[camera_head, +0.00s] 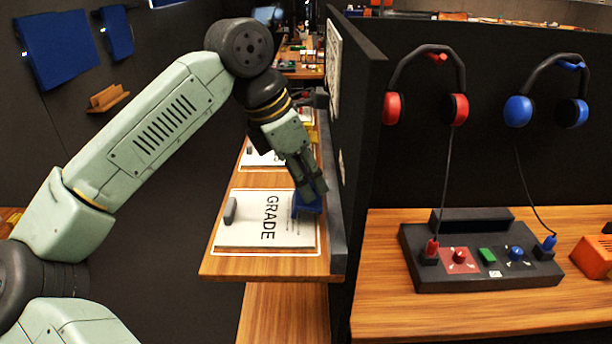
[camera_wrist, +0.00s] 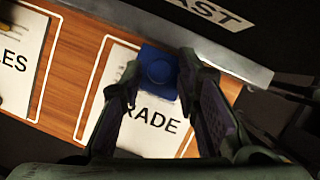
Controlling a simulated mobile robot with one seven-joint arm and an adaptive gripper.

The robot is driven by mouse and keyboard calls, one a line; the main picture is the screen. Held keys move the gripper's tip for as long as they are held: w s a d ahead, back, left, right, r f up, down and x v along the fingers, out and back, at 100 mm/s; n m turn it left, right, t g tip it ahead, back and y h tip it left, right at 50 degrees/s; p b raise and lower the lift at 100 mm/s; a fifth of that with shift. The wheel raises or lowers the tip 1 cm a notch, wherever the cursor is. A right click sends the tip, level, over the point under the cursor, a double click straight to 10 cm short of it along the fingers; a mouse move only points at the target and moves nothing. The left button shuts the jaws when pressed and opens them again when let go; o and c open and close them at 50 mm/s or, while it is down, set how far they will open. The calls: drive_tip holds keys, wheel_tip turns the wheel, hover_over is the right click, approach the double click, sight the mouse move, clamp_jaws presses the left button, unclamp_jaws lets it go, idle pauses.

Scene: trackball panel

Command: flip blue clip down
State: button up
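The blue clip (camera_head: 304,206) is at the right end of a white board marked "GRADE" (camera_head: 240,232) on a wooden shelf. In the wrist view the blue clip (camera_wrist: 158,72) shows as a block with a round part, just ahead of my fingertips. My gripper (camera_head: 316,192) reaches down from above at the clip, and its fingers cover part of it. In the wrist view my gripper (camera_wrist: 160,75) has its two fingers apart, one on each side of the clip. I cannot tell whether they touch it.
A grey rail (camera_head: 334,225) and a dark partition (camera_head: 362,100) stand right beside the clip. A grey block (camera_head: 230,210) is on the board's left. A second board marked "LES" (camera_wrist: 18,60) lies farther along. Right of the partition is a headphone console (camera_head: 480,278).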

clamp_jaws()
drive_tip(key=shift+a+f+h+b, duration=0.25)
drive_tip(key=shift+f+h+b, duration=0.35)
drive_tip(key=shift+b, duration=0.55)
drive_tip(key=shift+a+f+h+b, duration=0.1)
drive_tip(key=shift+a+h+b, duration=0.1)
drive_tip(key=shift+h+b, duration=0.35)
drive_tip(key=shift+a+h+b, duration=0.3)
drive_tip(key=shift+h+b, duration=0.35)
drive_tip(key=shift+b, duration=0.35)
drive_tip(key=shift+o, duration=1.6)
unclamp_jaws()
